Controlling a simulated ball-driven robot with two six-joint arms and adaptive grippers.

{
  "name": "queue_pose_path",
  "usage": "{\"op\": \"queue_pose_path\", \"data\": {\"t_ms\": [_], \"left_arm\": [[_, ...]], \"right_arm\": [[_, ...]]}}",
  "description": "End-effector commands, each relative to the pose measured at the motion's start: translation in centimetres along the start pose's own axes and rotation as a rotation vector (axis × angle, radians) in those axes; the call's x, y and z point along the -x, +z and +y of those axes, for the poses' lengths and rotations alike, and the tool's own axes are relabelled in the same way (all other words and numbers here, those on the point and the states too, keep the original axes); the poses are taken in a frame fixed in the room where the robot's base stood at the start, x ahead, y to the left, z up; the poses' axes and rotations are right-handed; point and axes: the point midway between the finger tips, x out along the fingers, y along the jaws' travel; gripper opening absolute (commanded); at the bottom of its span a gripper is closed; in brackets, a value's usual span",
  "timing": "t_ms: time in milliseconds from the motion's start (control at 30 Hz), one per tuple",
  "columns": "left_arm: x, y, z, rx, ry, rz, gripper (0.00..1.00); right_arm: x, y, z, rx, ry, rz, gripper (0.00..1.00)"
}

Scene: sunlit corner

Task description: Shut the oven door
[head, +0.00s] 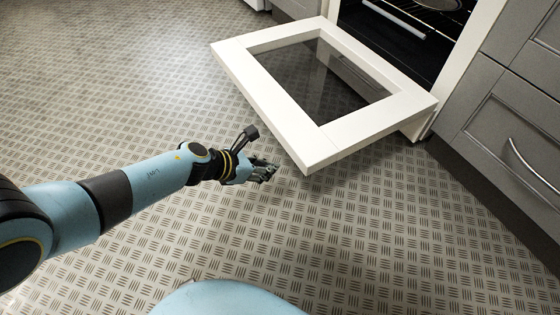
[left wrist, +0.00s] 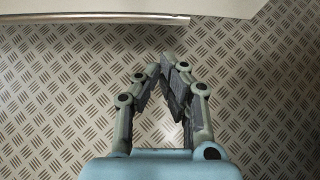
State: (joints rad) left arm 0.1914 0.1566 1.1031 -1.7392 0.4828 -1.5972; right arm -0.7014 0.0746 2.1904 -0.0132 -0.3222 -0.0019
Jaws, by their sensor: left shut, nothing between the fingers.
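The oven door (head: 270,105) is a white frame around a dark glass pane. It is swung down wide open in front of the oven (head: 405,30), whose dark inside shows racks. My left gripper (head: 270,171) is shut and empty, just left of the door's near corner and apart from it in the head view. In the left wrist view the fingers (left wrist: 167,62) come together over the floor, and the door's pale edge (left wrist: 120,17) crosses the top of the picture. My right gripper is in neither view.
Grey cabinets (head: 500,130) with a metal handle (head: 532,166) stand to the right of the oven. The patterned metal floor (head: 110,100) is clear to the left and in front of the door. A tray or pan (head: 437,4) sits inside the oven.

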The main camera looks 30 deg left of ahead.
Motion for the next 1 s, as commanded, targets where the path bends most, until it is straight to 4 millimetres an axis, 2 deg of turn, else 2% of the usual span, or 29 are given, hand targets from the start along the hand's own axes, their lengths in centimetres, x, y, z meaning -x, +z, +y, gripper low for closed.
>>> {"op": "queue_pose_path", "data": {"t_ms": [33,167,400,500,667,1000], "left_arm": [[-0.8,-0.3,-0.1,0.002,-0.001,0.002,0.00],[-2.3,-0.3,-0.1,0.002,-0.001,0.002,0.00],[-4.5,-0.3,-0.1,0.002,-0.001,0.002,0.00],[-3.6,1.2,0.0,-0.002,0.001,-0.004,0.00],[-2.6,2.4,0.1,-0.004,0.001,-0.005,0.00],[-1.8,3.2,0.0,-0.001,0.000,-0.001,0.00]], "right_arm": [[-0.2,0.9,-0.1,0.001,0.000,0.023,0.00],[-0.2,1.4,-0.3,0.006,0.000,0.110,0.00],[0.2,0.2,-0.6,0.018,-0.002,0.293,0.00],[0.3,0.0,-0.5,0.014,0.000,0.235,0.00],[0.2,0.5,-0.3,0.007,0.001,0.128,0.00],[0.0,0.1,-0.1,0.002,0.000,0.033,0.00]]}}
